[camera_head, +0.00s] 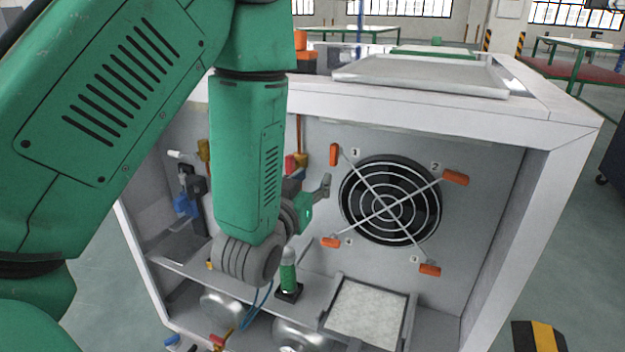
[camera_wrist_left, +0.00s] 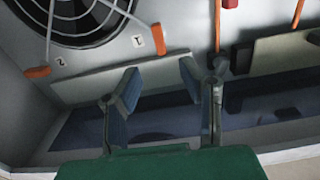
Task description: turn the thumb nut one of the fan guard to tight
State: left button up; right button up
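The fan guard (camera_head: 390,203) is a round wire grille over a black fan on the panel, with an orange thumb nut at each corner. Thumb nut one (camera_head: 335,155), beside the label 1, stands upright at the guard's upper left. In the left wrist view, thumb nut one (camera_wrist_left: 157,39) shows beyond the fingers, near the top. My left gripper (camera_head: 316,212) is left of the guard and below nut one, apart from it. In the left wrist view, its two fingers (camera_wrist_left: 160,92) are spread with nothing between them. My right gripper is not in view.
Thumb nut two (camera_head: 455,178) lies sideways at the guard's upper right. A framed filter panel (camera_head: 368,312) and a green-bodied part (camera_head: 288,278) sit below. The white cabinet frame (camera_head: 500,230) bounds the opening on the right. Red and yellow parts (camera_head: 295,163) are close behind my left wrist.

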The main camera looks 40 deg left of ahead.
pick_arm(q)
jog(key=s+d+f+m+g+h, duration=0.15)
jog(key=s+f+g, duration=0.3)
jog(key=f, duration=0.75)
jog(key=s+d+f+g+h, duration=0.2)
jog(key=s+f+g, duration=0.25)
jog(key=f, duration=0.65)
jog(key=s+d+f+m+g, duration=0.1)
jog(key=s+f+g, duration=0.3)
jog(key=s, duration=0.5)
jog(key=s+d+f+g, duration=0.2)
jog(key=s+f+g, duration=0.1)
jog(key=s+f, duration=0.5)
jog(key=shift+s+m+g+h, duration=0.35)
jog(key=shift+s+g+h, duration=0.1)
jog(key=shift+s, duration=0.65)
jog(key=shift+w+f, duration=0.1)
